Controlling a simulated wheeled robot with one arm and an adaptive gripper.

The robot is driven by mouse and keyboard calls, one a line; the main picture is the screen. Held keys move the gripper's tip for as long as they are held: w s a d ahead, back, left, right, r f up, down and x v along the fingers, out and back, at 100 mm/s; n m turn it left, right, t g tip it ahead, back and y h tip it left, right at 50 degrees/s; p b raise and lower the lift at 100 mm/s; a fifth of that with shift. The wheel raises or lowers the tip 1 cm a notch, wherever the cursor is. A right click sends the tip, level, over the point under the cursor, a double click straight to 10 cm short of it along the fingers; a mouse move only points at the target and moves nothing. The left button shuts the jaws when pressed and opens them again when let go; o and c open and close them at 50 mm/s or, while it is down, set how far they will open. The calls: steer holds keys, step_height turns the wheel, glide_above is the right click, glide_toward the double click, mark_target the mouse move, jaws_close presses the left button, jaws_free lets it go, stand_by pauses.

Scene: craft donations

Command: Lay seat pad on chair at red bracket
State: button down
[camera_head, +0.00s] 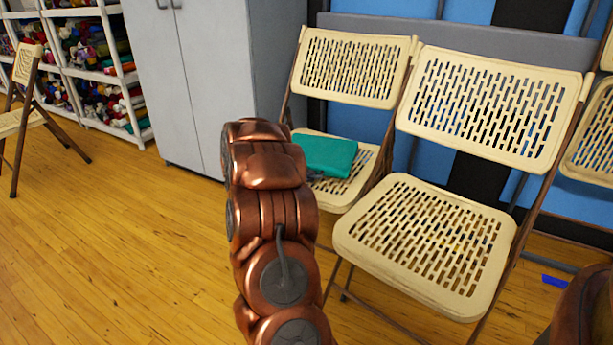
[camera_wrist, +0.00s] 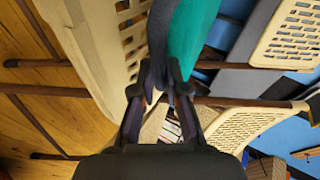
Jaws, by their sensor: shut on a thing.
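The teal seat pad (camera_head: 327,155) is at the left chair (camera_head: 345,195), over the back part of its cream slotted seat, roughly level. In the wrist view my gripper (camera_wrist: 167,82) is shut on the near edge of the pad (camera_wrist: 190,42), whose other face looks dark grey. The chair's seat (camera_wrist: 95,45) runs close alongside that grey face; I cannot tell whether they touch. In the head view my copper arm hides most of the gripper and the left part of the seat. I see no red bracket in either view.
A second cream folding chair (camera_head: 430,245) stands close on the right with an empty seat. Grey cabinets (camera_head: 200,80) stand behind on the left, beside shelves of yarn (camera_head: 95,50). A blue mark (camera_head: 554,281) lies on the floor at right.

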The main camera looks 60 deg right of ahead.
steer(key=c, duration=1.1)
jaws_free()
steer(key=v, duration=1.2)
